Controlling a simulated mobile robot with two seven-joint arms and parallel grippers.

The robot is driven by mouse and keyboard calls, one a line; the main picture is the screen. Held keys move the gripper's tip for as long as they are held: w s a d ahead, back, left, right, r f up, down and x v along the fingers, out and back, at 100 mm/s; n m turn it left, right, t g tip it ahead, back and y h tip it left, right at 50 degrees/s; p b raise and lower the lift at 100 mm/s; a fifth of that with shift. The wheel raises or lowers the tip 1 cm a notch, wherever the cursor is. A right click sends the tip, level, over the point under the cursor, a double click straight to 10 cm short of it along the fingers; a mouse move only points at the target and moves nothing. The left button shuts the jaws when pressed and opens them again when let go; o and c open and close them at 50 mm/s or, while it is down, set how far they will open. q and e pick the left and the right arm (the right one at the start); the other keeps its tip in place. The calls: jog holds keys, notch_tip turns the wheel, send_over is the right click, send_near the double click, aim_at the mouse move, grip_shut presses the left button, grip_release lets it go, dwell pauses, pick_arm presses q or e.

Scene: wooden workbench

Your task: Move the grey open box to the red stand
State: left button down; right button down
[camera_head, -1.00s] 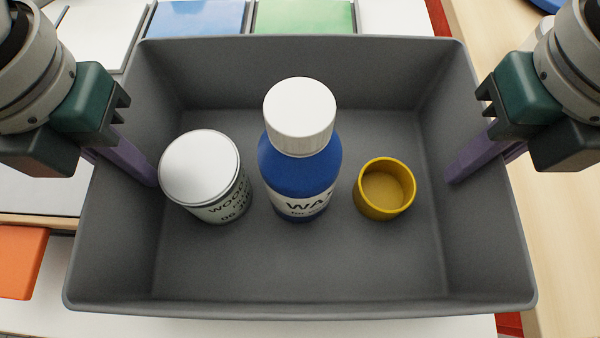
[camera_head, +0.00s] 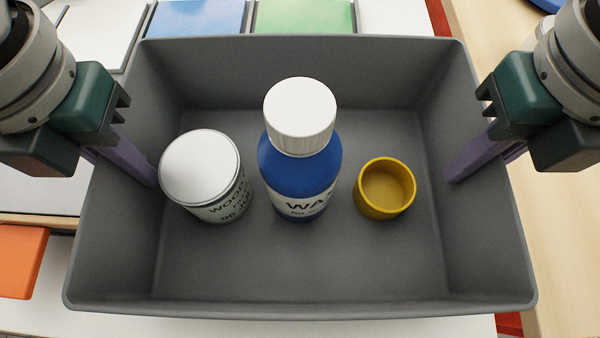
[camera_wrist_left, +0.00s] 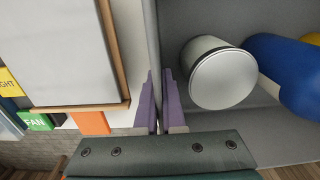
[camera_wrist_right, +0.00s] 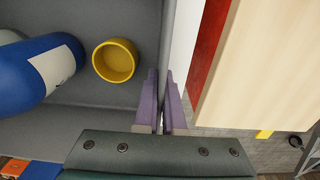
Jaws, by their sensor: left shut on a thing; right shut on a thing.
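The grey open box (camera_head: 300,270) fills the middle of the head view. Inside it stand a white-lidded tin (camera_head: 200,168), a blue bottle with a white cap (camera_head: 300,175) and a small yellow cup (camera_head: 385,188). My left gripper (camera_head: 135,165) is shut on the box's left wall; the left wrist view shows the wall between its purple fingers (camera_wrist_left: 158,100). My right gripper (camera_head: 470,163) is shut on the right wall, which also shows between the fingers in the right wrist view (camera_wrist_right: 163,100). Red patches (camera_head: 509,324) show past the box's right side; whether they are the red stand I cannot tell.
Blue (camera_head: 198,18) and green (camera_head: 305,16) panels lie beyond the box's far edge. An orange block (camera_head: 20,260) is at the left. A pale wooden surface (camera_head: 550,230) runs along the right. In the left wrist view, a wood-edged grey panel (camera_wrist_left: 70,50) lies beside the box.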

pick_arm(q)
jog(key=shift+r, duration=0.2)
pick_arm(e)
jog(key=shift+r, duration=0.15)
